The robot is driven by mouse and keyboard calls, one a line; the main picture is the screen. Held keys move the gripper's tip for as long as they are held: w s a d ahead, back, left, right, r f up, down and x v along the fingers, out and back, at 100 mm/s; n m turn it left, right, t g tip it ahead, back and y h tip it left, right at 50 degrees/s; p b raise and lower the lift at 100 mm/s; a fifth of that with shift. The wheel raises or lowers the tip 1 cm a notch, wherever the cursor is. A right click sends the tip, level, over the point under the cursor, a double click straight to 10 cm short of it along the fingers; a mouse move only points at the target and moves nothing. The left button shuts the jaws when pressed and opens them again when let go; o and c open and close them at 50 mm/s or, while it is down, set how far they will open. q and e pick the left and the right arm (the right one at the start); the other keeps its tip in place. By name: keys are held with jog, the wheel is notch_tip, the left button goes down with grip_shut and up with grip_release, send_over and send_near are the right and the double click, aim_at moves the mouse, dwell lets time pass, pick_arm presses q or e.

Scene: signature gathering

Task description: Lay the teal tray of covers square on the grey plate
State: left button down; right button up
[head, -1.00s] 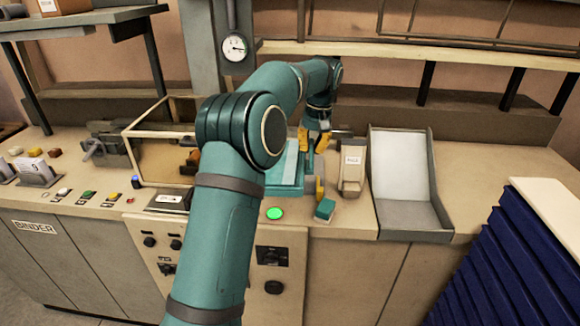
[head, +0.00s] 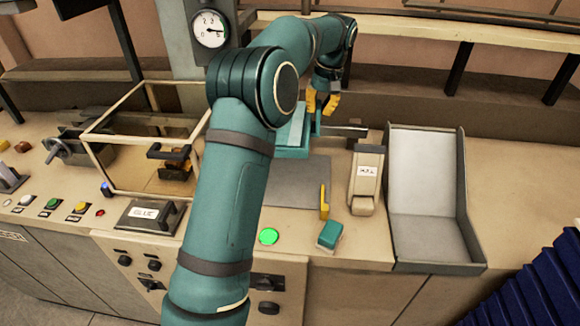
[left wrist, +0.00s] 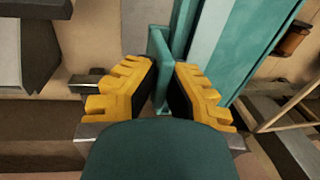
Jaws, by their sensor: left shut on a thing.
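The teal tray (head: 291,152) holds pale teal covers (head: 292,125) and sits over the back edge of the grey plate (head: 298,186). Whether it touches the plate or hangs just above it I cannot tell. Most of the plate is bare in front of it. My left gripper (head: 322,102), with yellow fingers, is at the tray's far right side. In the left wrist view its fingers (left wrist: 166,95) are shut on the tray's upright teal tab (left wrist: 160,62), and the tray's long side (left wrist: 232,45) runs beside them. My arm hides the plate's left part. My right gripper is out of view.
A yellow upright piece (head: 324,204) stands at the plate's right edge, with a teal block (head: 329,235) in front. A labelled beige dispenser (head: 367,180) and a grey chute (head: 432,200) stand to the right. A clear framed guard (head: 133,180) stands left. A green button (head: 268,236) glows in front.

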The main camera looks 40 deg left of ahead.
pick_arm(q)
jog(key=shift+w+a, duration=0.1)
jog(key=shift+w, duration=0.05)
jog(key=shift+f, duration=0.2)
notch_tip(320, 180, down, 17)
jog(key=shift+f+b, duration=0.15)
jog(key=shift+b, duration=0.25)
jog(key=c, duration=1.1)
grip_release()
jog(key=shift+c, duration=0.2)
